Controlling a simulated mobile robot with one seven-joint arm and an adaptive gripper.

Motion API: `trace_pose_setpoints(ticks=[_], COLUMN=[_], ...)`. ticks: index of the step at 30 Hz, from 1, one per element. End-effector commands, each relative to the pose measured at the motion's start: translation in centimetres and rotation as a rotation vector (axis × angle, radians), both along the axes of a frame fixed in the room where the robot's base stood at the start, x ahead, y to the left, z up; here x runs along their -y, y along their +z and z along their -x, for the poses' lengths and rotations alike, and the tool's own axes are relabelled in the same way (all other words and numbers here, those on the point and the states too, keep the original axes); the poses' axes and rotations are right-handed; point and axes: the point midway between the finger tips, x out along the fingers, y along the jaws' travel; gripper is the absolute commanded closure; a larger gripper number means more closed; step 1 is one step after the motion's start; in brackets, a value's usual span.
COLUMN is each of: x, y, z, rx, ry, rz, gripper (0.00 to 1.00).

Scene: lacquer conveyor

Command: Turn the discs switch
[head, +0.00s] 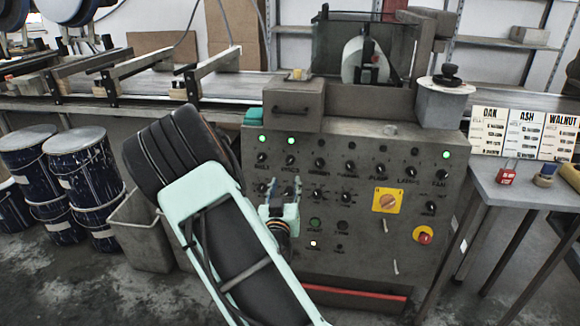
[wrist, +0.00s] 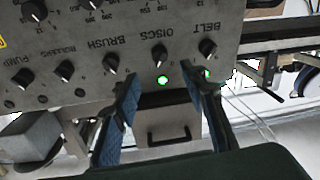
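The discs switch (head: 291,159) is a small black knob in the upper row of the grey control panel, second from the left. Its label is below it and a lit green lamp (head: 291,140) is above it. In the wrist view, which is upside down, the discs knob (wrist: 159,53) is ahead of and between the fingertips, with its lamp (wrist: 162,80) lit green. My gripper (head: 282,194) is in front of the panel, lower than this knob. In the wrist view my gripper (wrist: 165,84) is open and empty, its fingers wide apart.
The belt knob (wrist: 207,47) and brush knob (wrist: 111,62) flank the discs knob, close to the fingertips. A box with a handle (head: 295,105) juts out above the panel.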

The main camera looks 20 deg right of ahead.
Motion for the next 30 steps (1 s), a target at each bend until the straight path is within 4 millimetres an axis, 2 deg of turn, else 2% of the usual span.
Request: trace_pose_setpoints(ticks=[5, 19, 24, 30], x=[0.6, 4.5, 5.2, 5.3], y=[-0.1, -0.1, -0.1, -0.1], z=[-0.7, -7.8, -8.9, -9.2], rx=[0.009, 0.010, 0.008, 0.007], ry=[-0.003, -0.001, -0.001, -0.001], rz=[0.009, 0.010, 0.009, 0.008], gripper=[0.61, 0.61, 0.61, 0.61])
